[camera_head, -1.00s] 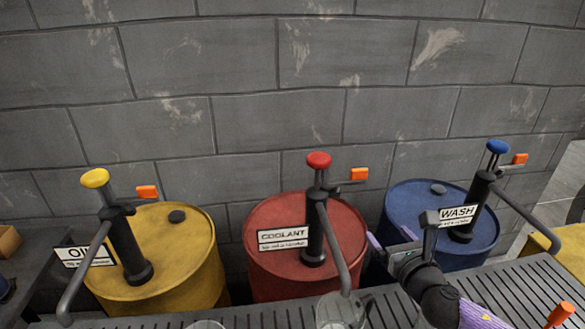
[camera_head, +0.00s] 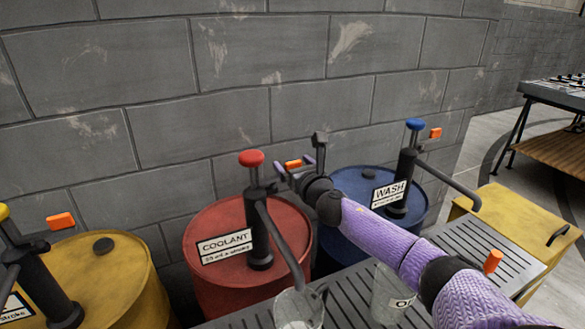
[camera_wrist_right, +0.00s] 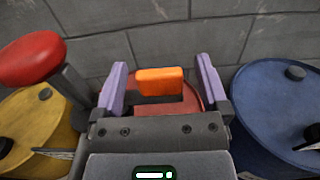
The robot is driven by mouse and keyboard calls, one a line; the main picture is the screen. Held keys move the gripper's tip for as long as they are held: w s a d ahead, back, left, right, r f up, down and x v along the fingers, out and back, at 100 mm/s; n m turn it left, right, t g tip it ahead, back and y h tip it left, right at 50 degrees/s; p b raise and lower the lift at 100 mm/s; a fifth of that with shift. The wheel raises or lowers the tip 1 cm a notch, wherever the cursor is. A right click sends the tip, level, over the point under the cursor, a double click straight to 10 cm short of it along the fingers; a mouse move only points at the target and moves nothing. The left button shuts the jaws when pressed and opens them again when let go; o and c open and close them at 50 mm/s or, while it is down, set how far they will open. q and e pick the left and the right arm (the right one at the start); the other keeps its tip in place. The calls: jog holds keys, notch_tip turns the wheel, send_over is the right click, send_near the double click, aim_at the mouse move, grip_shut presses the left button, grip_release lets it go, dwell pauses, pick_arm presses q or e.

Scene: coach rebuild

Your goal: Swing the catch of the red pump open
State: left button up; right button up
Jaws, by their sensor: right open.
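The red pump is a black post with a red knob (camera_head: 251,158) on the red drum (camera_head: 205,225) marked COOLANT. Its orange catch (camera_head: 293,164) sticks out to the right, behind the post. My right gripper (camera_head: 299,157) is at this catch, open. In the right wrist view the catch (camera_wrist_right: 160,80) sits between the two purple fingers of my gripper (camera_wrist_right: 162,62), with a gap on each side. The red knob (camera_wrist_right: 32,58) is to the left there. My left gripper is not in view.
The yellow drum (camera_head: 110,265) and its pump are at left, the blue drum (camera_head: 350,185) marked WASH at right. Glasses (camera_head: 298,312) (camera_head: 388,298) stand on the slatted bench (camera_head: 490,240) in front. The grey block wall (camera_head: 200,100) is close behind the drums.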

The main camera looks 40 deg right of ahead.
jog(key=shift+w, duration=0.15)
jog(key=shift+c, duration=0.3)
grip_shut()
